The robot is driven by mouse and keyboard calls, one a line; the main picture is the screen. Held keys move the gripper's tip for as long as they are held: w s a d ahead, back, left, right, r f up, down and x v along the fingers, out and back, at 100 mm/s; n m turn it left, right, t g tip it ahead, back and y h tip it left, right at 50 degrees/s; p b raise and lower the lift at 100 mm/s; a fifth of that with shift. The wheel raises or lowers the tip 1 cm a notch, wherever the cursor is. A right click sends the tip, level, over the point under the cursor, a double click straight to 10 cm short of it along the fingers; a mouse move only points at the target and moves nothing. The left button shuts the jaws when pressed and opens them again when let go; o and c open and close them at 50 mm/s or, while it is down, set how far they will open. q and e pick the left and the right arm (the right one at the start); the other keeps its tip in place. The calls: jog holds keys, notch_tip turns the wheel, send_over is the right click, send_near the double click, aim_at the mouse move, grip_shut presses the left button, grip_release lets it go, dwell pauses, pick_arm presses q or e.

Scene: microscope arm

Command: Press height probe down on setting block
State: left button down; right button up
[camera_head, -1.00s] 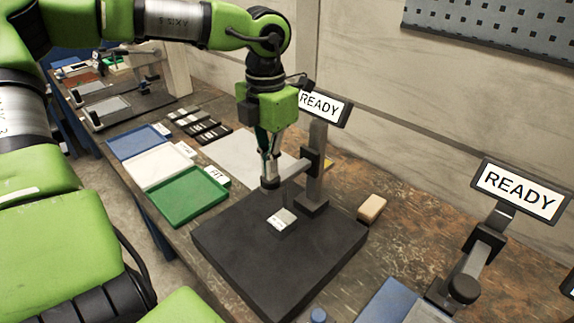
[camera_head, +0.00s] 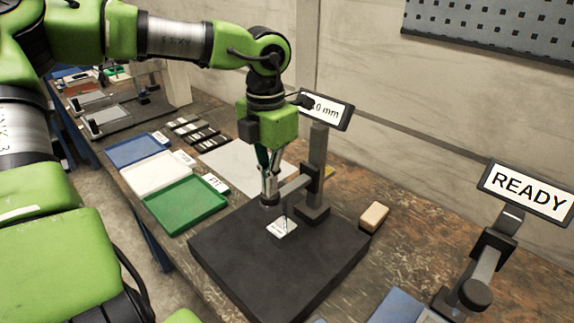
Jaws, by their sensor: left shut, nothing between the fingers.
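The height probe (camera_head: 293,186) is a grey arm on an upright post, with a dark round end (camera_head: 270,201) under my left fingertips. The setting block (camera_head: 282,228) is a small pale labelled block on the dark square base plate (camera_head: 240,265), below the probe. A thin stem shows just above the block; I cannot tell exactly where its tip meets it. My left gripper (camera_head: 269,190) points down, shut with nothing between its fingers, at the top of the round end. The display (camera_head: 328,110) on the post is partly hidden by my gripper and ends in "0 mm". My right gripper is not in view.
Blue, white and green trays (camera_head: 185,205) lie left of the base plate. A tan block (camera_head: 374,216) sits at its right. A second stand with a "READY" display (camera_head: 528,190) is at the right. A pale sheet (camera_head: 225,155) lies behind the gripper.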

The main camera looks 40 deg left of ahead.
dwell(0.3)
pick_arm(q)
jog(key=shift+r+p, duration=0.65)
jog(key=shift+r, duration=0.2)
notch_tip(320, 180, up, 6)
jog(key=p, duration=0.3)
jog(key=shift+p, duration=0.4)
jog(key=shift+r, duration=0.2)
notch_tip(320, 180, up, 12)
jog(key=shift+f, duration=0.1)
dwell(0.5)
